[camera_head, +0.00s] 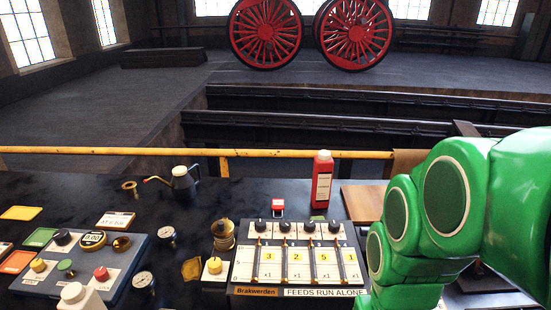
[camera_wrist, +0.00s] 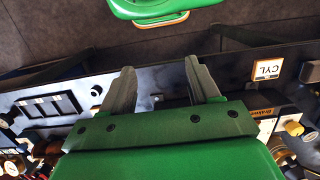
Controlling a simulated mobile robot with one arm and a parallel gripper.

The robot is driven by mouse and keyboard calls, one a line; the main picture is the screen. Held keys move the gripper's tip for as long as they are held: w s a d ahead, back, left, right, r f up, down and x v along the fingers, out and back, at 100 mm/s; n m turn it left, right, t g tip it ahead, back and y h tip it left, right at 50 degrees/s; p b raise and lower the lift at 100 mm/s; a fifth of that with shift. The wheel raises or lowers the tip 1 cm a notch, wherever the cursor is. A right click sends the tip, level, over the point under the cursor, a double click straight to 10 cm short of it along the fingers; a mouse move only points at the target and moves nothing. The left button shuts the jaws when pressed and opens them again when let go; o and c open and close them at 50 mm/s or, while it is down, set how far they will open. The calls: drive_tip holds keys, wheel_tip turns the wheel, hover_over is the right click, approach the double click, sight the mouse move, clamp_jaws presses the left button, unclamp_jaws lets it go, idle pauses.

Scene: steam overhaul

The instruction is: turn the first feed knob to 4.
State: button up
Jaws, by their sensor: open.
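The feed panel (camera_head: 298,258) lies at the lower middle of the head view, with a row of several black knobs along its top edge. The leftmost black knob (camera_head: 260,225) stands above the left end of the panel. The setting of the leftmost knob is too small to read. My gripper (camera_wrist: 160,82) shows in the wrist view, open, with nothing between its fingers. My green arm is at the right of the head view, and the gripper end is out of sight there.
A red bottle (camera_head: 322,180) stands behind the panel, with a small red item (camera_head: 278,207) to its left. A brass part (camera_head: 223,235) and a yellow knob (camera_head: 214,265) sit left of the panel. A grey-blue control box (camera_head: 130,275) is farther left. A yellow rail (camera_head: 120,151) runs behind the bench.

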drive_tip(key=w+a+r+n+y, duration=0.1)
drive_tip(key=w+a+r, duration=0.15)
drive_tip(key=w, duration=0.45)
drive_tip(key=w+a+r+n+y, duration=0.1)
drive_tip(key=w+a, duration=0.3)
drive_tip(key=w, duration=0.2)
drive_tip(key=n+t+h, duration=0.2)
drive_tip(key=n, duration=1)
hover_over(260, 222)
drive_tip(key=f, duration=0.4)
drive_tip(key=shift+s+d, duration=0.25)
drive_tip(key=shift+d, duration=0.1)
drive_tip(key=shift+w+a+f+n, duration=0.2)
drive_tip(key=shift+a+n, duration=0.1)
drive_tip(key=shift+n, duration=0.1)
drive_tip(key=shift+f, duration=3.9)
